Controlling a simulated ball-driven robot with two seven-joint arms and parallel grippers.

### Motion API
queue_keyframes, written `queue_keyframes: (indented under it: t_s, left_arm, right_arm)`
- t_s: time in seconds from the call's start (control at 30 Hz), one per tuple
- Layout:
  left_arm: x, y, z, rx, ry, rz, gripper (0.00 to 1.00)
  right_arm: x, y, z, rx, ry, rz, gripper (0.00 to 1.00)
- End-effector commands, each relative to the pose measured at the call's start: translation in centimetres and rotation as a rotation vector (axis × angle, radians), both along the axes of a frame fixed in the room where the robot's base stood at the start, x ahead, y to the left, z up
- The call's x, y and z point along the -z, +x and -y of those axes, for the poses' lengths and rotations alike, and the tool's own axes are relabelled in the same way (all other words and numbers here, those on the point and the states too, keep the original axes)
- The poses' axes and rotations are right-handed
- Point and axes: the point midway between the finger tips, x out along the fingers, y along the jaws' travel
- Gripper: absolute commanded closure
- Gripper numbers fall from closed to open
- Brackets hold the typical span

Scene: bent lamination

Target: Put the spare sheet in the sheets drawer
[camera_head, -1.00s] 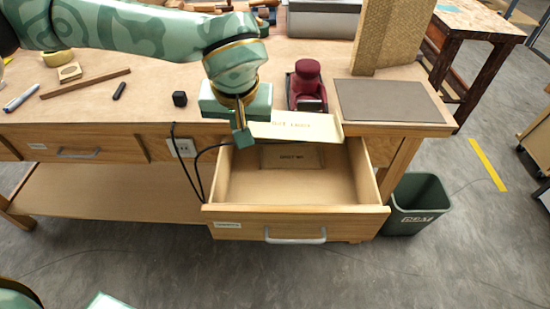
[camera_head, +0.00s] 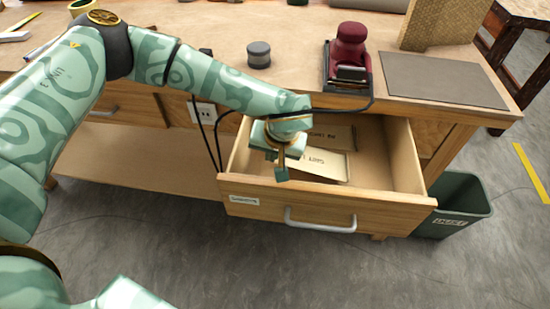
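The spare sheet (camera_head: 322,164) is a pale cream piece with dark lettering, inside the open sheets drawer (camera_head: 300,204), towards its front left. Whether it rests flat on the drawer floor is unclear. My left gripper (camera_head: 281,173) is over the left part of the drawer, at the sheet's left edge. Only one finger shows clearly, so whether it still grips the sheet cannot be told. A browner lettered sheet (camera_head: 333,135) lies behind in the same drawer. My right gripper cannot be made out.
A dark red sander (camera_head: 348,55), a grey round container (camera_head: 259,54) and a dark flat mat (camera_head: 440,79) are on the workbench (camera_head: 300,25). A black cable runs past the drawer's back. A green bin (camera_head: 460,205) stands right of the drawer. The drawer's right part is clear.

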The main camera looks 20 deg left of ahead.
Motion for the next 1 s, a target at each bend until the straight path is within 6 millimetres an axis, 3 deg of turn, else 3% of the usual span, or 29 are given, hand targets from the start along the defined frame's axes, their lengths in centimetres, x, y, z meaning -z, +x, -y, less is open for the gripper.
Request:
queue_keyframes:
  t_s: [0.07, 0.43, 0.5, 0.53, 0.77, 0.87, 1.0]
  left_arm:
    - [1.7, 0.0, 0.0, 0.0, -0.001, -0.005, 1.0]
    - [1.7, 0.0, 0.0, 0.0, 0.0, 0.0, 1.0]
    - [1.6, 0.0, 0.0, 0.0, -0.001, 0.0, 0.8]
    - [1.6, 0.0, 0.0, 0.0, -0.001, 0.0, 0.77]
    - [1.6, 0.0, 0.0, 0.0, -0.001, 0.0, 0.77]
    - [1.1, 0.0, 0.0, 0.0, -0.001, 0.002, 0.77]
    - [-1.5, -0.4, 0.7, 0.002, -0.001, 0.007, 0.77]
  right_arm:
    - [0.7, -0.4, -0.1, 0.0, 0.001, -0.01, 1.0]
    - [0.5, -0.3, -0.6, 0.002, 0.008, -0.008, 1.0]
    - [0.5, -0.3, -0.6, 0.002, 0.008, -0.008, 1.0]
    - [0.5, -0.3, -0.6, 0.001, 0.008, -0.008, 1.0]
    - [0.6, -0.3, -0.6, 0.001, 0.007, -0.008, 1.0]
    - [0.5, -0.3, -0.6, 0.001, 0.007, -0.007, 1.0]
    - [-0.7, 0.4, -0.4, 0.0, 0.005, 0.009, 1.0]
